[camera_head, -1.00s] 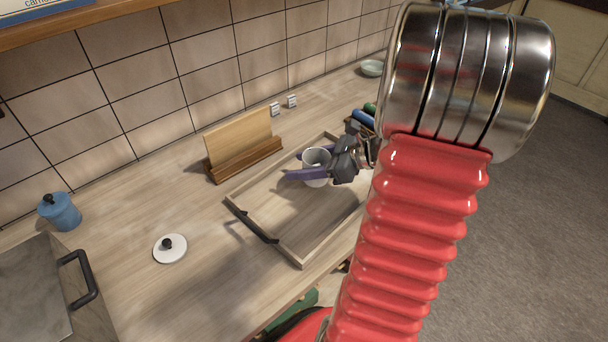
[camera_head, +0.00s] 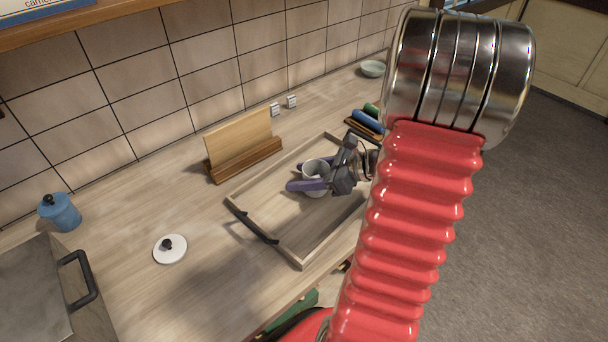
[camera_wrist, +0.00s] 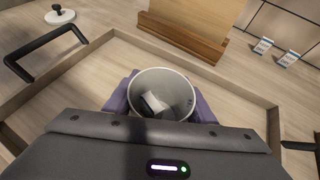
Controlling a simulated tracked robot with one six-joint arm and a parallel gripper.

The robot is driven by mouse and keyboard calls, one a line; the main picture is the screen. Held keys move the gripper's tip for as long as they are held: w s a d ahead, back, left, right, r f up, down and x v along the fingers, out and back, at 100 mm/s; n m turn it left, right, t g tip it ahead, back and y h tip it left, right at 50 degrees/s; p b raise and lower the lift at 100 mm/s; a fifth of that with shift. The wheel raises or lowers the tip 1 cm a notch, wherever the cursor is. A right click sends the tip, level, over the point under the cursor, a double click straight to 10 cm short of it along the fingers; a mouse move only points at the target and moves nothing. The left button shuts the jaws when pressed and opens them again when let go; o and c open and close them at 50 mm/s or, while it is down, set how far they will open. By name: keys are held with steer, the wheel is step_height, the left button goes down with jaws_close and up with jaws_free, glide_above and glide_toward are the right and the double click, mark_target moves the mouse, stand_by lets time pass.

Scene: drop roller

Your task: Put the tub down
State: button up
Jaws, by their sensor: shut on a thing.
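A small white-grey tub (camera_head: 314,168) is held upright or nearly so within the outline of the wooden tray (camera_head: 285,250). My gripper (camera_head: 310,175) is shut on it, with purple fingers on either side. In the wrist view, the tub (camera_wrist: 165,77) is seen from above with its mouth open and a small pale and dark object inside. The tray (camera_wrist: 75,65) surrounds it there. Whether the tub's base touches the tray floor is hidden from me.
The tray has black handles (camera_head: 252,225). A white lid (camera_head: 170,249) with a dark knob lies to its left. A board in a wooden stand (camera_head: 243,160) is behind. A blue pot (camera_head: 60,211) stands far left; blue and green rolls (camera_head: 367,121) lie beyond the tray.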

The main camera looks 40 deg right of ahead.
steer(key=shift+f, duration=0.1)
steer(key=o, duration=1.1)
steer(key=shift+s+d+r, duration=0.3)
steer(key=shift+s+r, duration=0.1)
steer(key=v, duration=1.1)
